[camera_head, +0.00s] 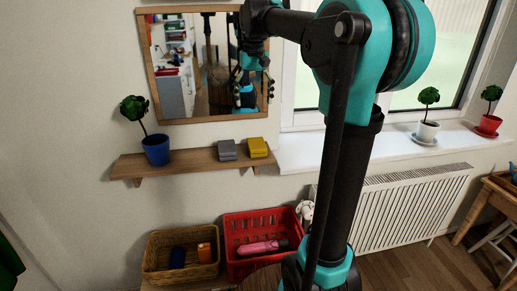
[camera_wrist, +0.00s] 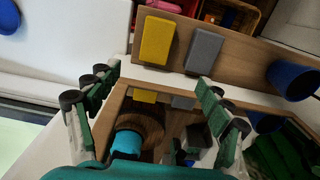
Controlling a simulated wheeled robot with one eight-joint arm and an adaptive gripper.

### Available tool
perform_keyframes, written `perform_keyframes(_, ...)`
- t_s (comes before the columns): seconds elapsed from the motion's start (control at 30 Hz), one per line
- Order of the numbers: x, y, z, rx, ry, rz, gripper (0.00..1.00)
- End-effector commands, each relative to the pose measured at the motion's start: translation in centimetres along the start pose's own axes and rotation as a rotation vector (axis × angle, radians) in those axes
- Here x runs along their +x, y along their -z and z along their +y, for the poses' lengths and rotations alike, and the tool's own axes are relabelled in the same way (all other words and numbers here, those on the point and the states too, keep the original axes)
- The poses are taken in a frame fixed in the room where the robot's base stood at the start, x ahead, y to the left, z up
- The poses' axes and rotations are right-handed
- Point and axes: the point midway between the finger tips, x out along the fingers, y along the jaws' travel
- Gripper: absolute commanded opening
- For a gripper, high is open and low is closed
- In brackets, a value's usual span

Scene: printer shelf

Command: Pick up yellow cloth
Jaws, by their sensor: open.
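The yellow cloth (camera_head: 257,147) is a folded block lying on the wooden wall shelf (camera_head: 190,159), at its right end. A similar grey cloth (camera_head: 227,150) lies just left of it. My gripper (camera_head: 255,78) is in front of the mirror, above the shelf, and partly blends with its reflection. In the wrist view, turned over, the yellow cloth (camera_wrist: 157,40) lies beyond the open fingers of my gripper (camera_wrist: 158,92), with the grey cloth (camera_wrist: 203,50) to its right. The gripper is empty and apart from both cloths.
A wood-framed mirror (camera_head: 205,117) hangs above the shelf. A blue-potted plant (camera_head: 156,150) stands at the shelf's left end. A wicker basket (camera_head: 153,243) and a red crate (camera_head: 231,226) stand below. The window sill (camera_head: 385,149) and radiator (camera_head: 410,208) are to the right.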

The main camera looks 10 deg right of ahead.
Motion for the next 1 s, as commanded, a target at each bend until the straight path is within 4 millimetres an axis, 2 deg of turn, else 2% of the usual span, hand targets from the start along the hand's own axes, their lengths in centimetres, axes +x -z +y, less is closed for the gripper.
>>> perform_keyframes(0.17, 1.1, -0.1, 0.7, 0.017, -0.001, -0.010, 0.79)
perform_keyframes(0.6, 9.5, -0.2, 0.6, 0.015, -0.001, -0.008, 0.79)
perform_keyframes(0.7, 10.9, -0.1, 0.6, 0.015, -0.001, -0.008, 0.79)
perform_keyframes(1.0, 13.1, -0.1, 0.7, 0.015, -0.001, -0.008, 0.79)
